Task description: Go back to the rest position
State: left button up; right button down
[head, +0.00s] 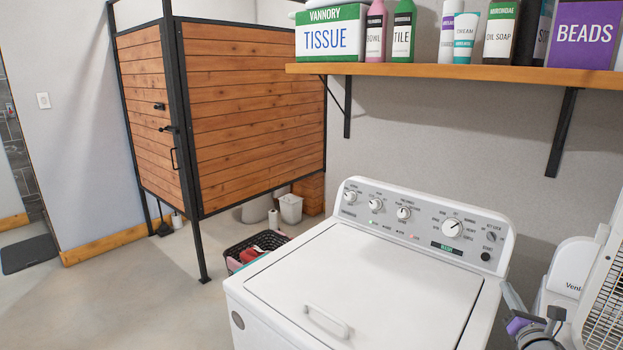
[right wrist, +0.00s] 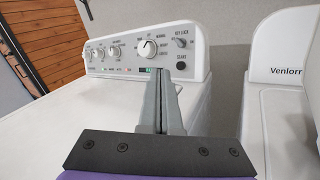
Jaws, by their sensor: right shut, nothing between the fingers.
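My right gripper (head: 508,292) shows low at the right in the head view, beside the right edge of the white washing machine (head: 350,285). In the right wrist view its two grey fingers (right wrist: 160,78) are pressed together with nothing between them. They point toward the washer's control panel (right wrist: 145,48), and their tips overlap its lower edge in the picture. I cannot tell whether they touch it. My left gripper is in neither view.
A second white appliance (right wrist: 280,110) stands right of the washer. A white slatted panel (head: 607,300) is near my right arm. A wooden shelf (head: 450,80) with bottles and boxes hangs above. A dark basket (head: 240,250) stands left of the washer. Open floor (head: 130,300) lies at left.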

jog(key=s+a+f+m+g+p, duration=0.1)
jog(key=s+a+m+g, duration=0.2)
jog(key=s+a+m, duration=0.3)
jog(key=s+a+f+m+g+p, duration=0.2)
jog(key=s+a+m+g, duration=0.1)
jog(key=s+a+m, duration=0.4)
jog(key=s+a+f+m+g+p, duration=0.2)
jog(key=s+a+m, duration=0.5)
jog(key=m, duration=0.5)
jog(key=shift+s+a+f+g, duration=0.15)
jog(key=shift+s+f+g, duration=0.1)
jog(key=shift+s+g, duration=0.35)
jog(key=s+a+f+m+g+y+p, duration=0.1)
jog(key=s+a+f+m+g+y, duration=0.2)
jog(key=s+a+f+m, duration=0.2)
jog(key=s+a, duration=0.3)
jog(key=s, duration=0.3)
jog(key=shift+s+a+f+m+g, duration=0.25)
jog(key=shift+s+f+m+g, duration=0.05)
jog(key=shift+f+m+g, duration=0.1)
